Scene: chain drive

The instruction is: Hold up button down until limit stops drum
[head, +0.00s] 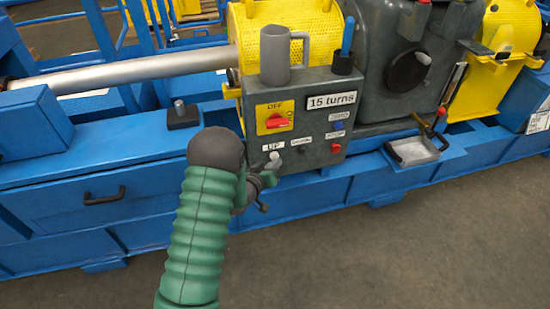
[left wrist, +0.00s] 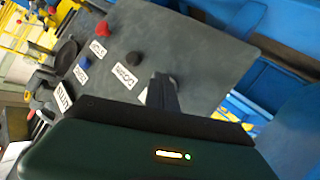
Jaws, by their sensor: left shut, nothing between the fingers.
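The grey control box (head: 318,90) carries the white UP button (head: 274,156) at its lower left, below the UP label (head: 273,146). My left gripper (head: 266,177) is shut and empty at the box's front face, just below the UP button. In the left wrist view its closed fingers (left wrist: 163,92) point at the panel and cover the UP button. I cannot tell whether they touch or press it. A yellow mesh cover (head: 312,22) stands behind the box; I cannot make out the drum or limit. My right gripper is not in view.
A red rotary switch (head: 277,121) on a yellow plate, a blue button (head: 339,126) and a red button (head: 336,148) share the panel. A grey mug (head: 274,58) stands on the box. A small tray (head: 412,152) juts out at right. The floor in front is clear.

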